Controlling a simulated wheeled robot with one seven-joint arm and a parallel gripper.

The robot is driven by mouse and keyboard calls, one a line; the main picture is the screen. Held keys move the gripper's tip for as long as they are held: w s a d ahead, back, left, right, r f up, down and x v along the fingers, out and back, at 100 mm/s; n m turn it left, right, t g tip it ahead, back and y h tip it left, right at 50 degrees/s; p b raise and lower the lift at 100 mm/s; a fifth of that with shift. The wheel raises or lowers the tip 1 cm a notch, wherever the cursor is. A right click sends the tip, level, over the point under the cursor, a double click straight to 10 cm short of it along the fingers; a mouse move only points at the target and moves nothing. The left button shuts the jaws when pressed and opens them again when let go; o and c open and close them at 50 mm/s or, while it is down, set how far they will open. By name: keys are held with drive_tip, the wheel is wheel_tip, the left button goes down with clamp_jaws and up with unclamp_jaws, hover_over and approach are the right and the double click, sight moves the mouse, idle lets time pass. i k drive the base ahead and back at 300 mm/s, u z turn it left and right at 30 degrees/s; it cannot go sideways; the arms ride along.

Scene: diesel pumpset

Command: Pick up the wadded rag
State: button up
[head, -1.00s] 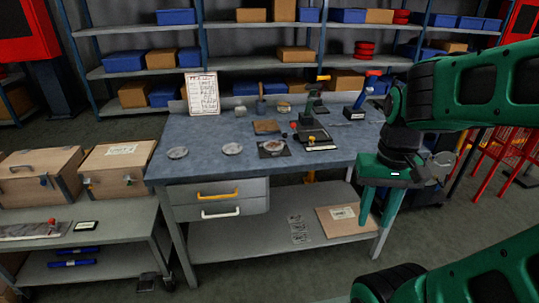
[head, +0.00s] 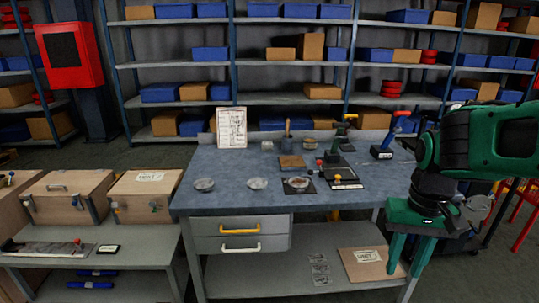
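I cannot pick out the wadded rag with certainty. On the blue-grey workbench (head: 225,200), a small round pale dish or wad with brown in it (head: 298,183) lies on a dark square mat (head: 310,190). Two small greyish round items, one at the left (head: 204,184) and one nearer the middle (head: 257,183), lie along the front of the top. They are too small to identify. My green gripper (head: 406,262) hangs fingers down at the bench's right front corner, right of these items. Its two fingers are apart, with nothing seen between them.
A clipboard sheet (head: 232,128) stands at the bench's back left. A dark stand (head: 335,160) and a blue-handled tool (head: 390,138) stand at the right. Wooden cases (head: 66,197) sit on a low cart at left.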

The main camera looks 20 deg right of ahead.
sight(267, 146)
drive_tip(key=u, duration=0.25)
drive_tip(key=i, duration=1.6)
drive_tip(key=z, duration=0.2)
